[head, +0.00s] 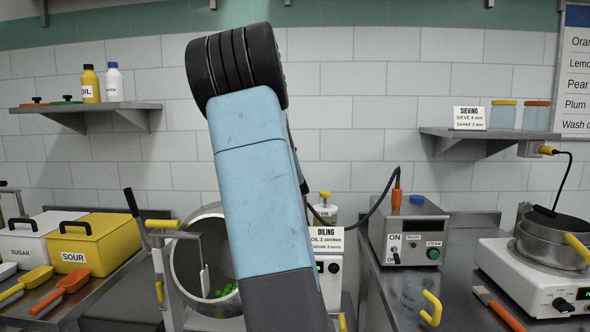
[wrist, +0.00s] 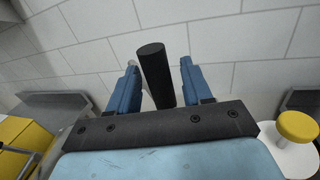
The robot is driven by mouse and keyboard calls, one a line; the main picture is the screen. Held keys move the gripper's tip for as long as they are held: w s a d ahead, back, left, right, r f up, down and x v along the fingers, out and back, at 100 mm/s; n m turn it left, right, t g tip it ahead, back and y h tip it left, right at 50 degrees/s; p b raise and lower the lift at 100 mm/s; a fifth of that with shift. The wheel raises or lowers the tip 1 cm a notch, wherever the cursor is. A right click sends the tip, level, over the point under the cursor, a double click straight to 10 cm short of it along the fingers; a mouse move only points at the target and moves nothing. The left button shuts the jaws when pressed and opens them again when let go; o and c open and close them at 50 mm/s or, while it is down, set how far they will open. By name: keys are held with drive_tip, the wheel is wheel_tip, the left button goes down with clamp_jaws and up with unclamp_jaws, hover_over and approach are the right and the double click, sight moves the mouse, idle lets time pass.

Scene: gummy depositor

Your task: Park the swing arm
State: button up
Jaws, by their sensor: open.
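My gripper (wrist: 159,66) is open in the wrist view, with one blue finger on each side. An upright black cylindrical handle (wrist: 155,78) stands between the fingers, with small gaps at both sides; whether it belongs to the swing arm I cannot tell. In the head view my blue arm hides the gripper and this handle. A lever with a black grip (head: 131,203) leans at the left of the steel drum (head: 183,268), which has green pieces inside. I cannot tell which part is the swing arm.
A yellow SOUR bin (head: 95,240) and scoops stand on the left bench. A grey steam box (head: 408,236) with a cable and a sieve machine (head: 545,275) are on the right bench. A yellow knob (wrist: 297,125) is at the right in the wrist view.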

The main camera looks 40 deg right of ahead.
drive_tip(key=f, duration=0.1)
drive_tip(key=a+f, duration=0.1)
drive_tip(key=f, duration=0.1)
drive_tip(key=shift+w+a+y, duration=0.1)
drive_tip(key=shift+a+y, duration=0.1)
drive_tip(key=shift+y, duration=0.1)
drive_tip(key=r+v, duration=0.1)
drive_tip(key=v, duration=0.7)
drive_tip(key=shift+d, duration=0.35)
drive_tip(key=shift+s+a+r, duration=0.1)
drive_tip(key=shift+s, duration=0.3)
drive_tip(key=shift+s+a+r, duration=0.2)
drive_tip(key=shift+s+a, duration=0.15)
drive_tip(key=shift+s, duration=0.35)
drive_tip(key=shift+s+a+r, duration=0.25)
drive_tip(key=shift+s+a, duration=0.15)
drive_tip(key=shift+s, duration=0.3)
drive_tip(key=shift+s+a+r, duration=0.2)
drive_tip(key=shift+s+a, duration=0.15)
drive_tip(key=shift+s, duration=0.35)
